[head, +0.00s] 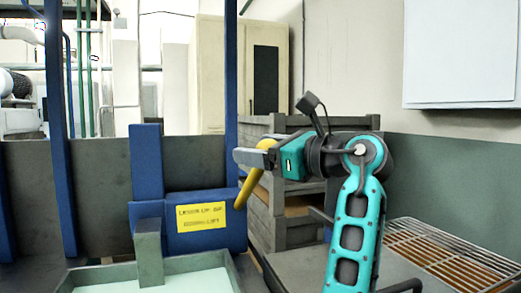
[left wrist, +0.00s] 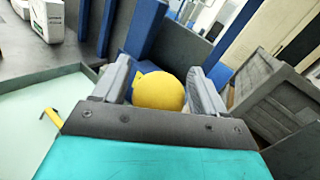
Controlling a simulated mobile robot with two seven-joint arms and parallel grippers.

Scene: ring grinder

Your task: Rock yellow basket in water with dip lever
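The dip lever's yellow handle (head: 249,186) slants up beside a blue post with a yellow label (head: 201,217). My left gripper (head: 250,158) is at the handle's upper part, one finger in front of it. A water tank (head: 238,272) with pale water stands at the bottom left. A small yellow piece (left wrist: 53,117) shows at the water's edge; I cannot tell whether it belongs to the basket. My right gripper is out of view.
Wooden crates (head: 272,205) stand behind my left arm. A wire rack (head: 455,255) lies at the right. Blue posts (head: 60,120) and a grey panel (head: 100,175) rise behind the tank. A pale cabinet (head: 235,75) stands at the back.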

